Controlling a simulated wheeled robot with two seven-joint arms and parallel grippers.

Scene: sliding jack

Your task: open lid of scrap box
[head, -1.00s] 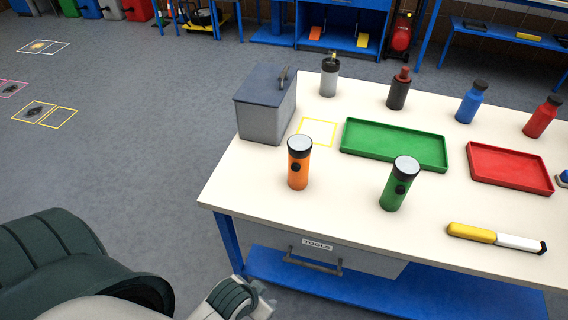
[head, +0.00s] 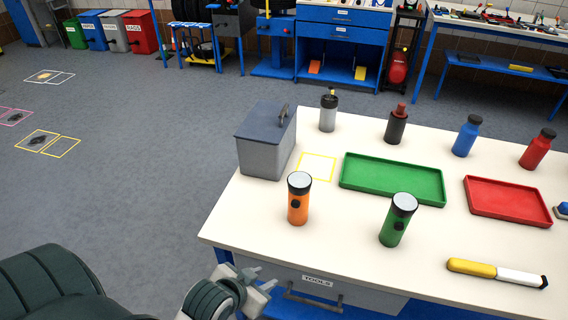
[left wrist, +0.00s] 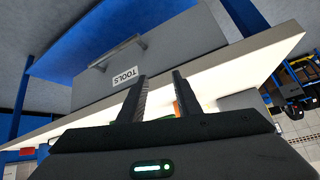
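The scrap box appears to be the grey box (head: 262,155) at the left back corner of the white workbench. It has a flat, darker lid (head: 266,122), which is closed, with a dark handle (head: 284,114) near its right edge. My left gripper (head: 264,280) is low in front of the bench, by the drawer and below the tabletop, well apart from the box. The left wrist view shows its two fingers (left wrist: 162,95) spread with a gap and nothing between them. My right gripper is not in view.
A green tray (head: 392,178) lies to the right. The TOOLS drawer (head: 330,287) is under the front edge.

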